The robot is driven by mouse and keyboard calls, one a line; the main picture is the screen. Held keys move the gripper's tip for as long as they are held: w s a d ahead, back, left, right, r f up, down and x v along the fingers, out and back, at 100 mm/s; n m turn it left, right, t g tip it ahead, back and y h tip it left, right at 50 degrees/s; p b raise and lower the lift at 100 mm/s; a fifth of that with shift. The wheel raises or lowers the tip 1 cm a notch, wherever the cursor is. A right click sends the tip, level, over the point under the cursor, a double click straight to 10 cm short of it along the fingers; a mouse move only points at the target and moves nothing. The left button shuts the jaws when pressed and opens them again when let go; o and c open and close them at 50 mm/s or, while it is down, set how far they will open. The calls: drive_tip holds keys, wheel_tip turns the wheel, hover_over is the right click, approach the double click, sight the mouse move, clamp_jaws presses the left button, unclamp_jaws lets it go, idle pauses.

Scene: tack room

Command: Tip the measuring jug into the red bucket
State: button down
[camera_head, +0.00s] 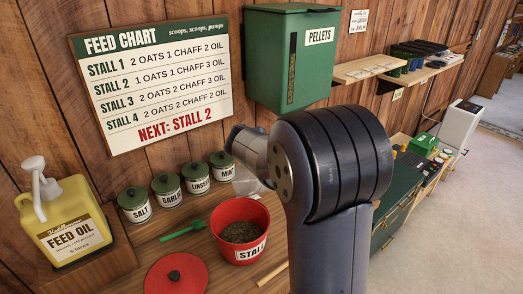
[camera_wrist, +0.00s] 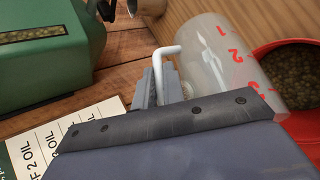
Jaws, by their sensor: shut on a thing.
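The measuring jug (camera_wrist: 225,55) is clear with red numbers and a white handle. It shows large in the wrist view and tilted in that picture. My gripper (camera_wrist: 166,88) is shut on the jug's handle. In the head view, only part of the jug (camera_head: 246,183) shows, just behind the red bucket; my arm hides my gripper's fingers there. The red bucket (camera_head: 226,251) stands upright on the wooden counter, with brown feed inside and a STALL label. In the wrist view, the bucket's red rim (camera_wrist: 303,127) is right beside the jug. I cannot tell what the jug holds.
Several green-lidded tins (camera_head: 167,189) stand along the wall. A yellow feed oil jug (camera_head: 60,222) is at far left. The green pellets bin (camera_head: 287,62) hangs above.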

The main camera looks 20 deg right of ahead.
drive_tip(key=shift+w+d+f+m+g+y, duration=0.15)
drive_tip(key=shift+w+d+g+y, duration=0.15)
drive_tip(key=shift+d+y, duration=0.2)
drive_tip(key=shift+w+d+f+m+g+y, duration=0.1)
drive_tip(key=shift+w+d+g+y, duration=0.2)
drive_tip(key=shift+d+y, duration=0.25)
drive_tip(key=shift+w+d+f+m+g+y, duration=0.15)
drive_tip(key=shift+w+d+g+y, duration=0.15)
drive_tip(key=shift+d+y, duration=0.2)
drive_tip(key=f+y, duration=0.1)
drive_tip(key=d+g+y, duration=0.1)
drive_tip(key=f+g+y, duration=0.1)
drive_tip(key=y, duration=0.1)
drive_tip(key=shift+w+d+f+m, duration=0.15)
drive_tip(key=shift+w+f+m, duration=0.15)
drive_tip(key=shift+f+m, duration=0.1)
drive_tip(key=shift+w+d+f+m+g+y, duration=0.15)
drive_tip(key=shift+d+f+g+y, duration=0.1)
drive_tip(key=shift+f+g+y, duration=0.45)
drive_tip(key=shift+w+d+f+m+g+y, duration=0.1)
drive_tip(key=shift+d+f+m+g+y, duration=0.2)
drive_tip(key=shift+y, duration=0.65)
drive_tip(key=shift+a, duration=0.1)
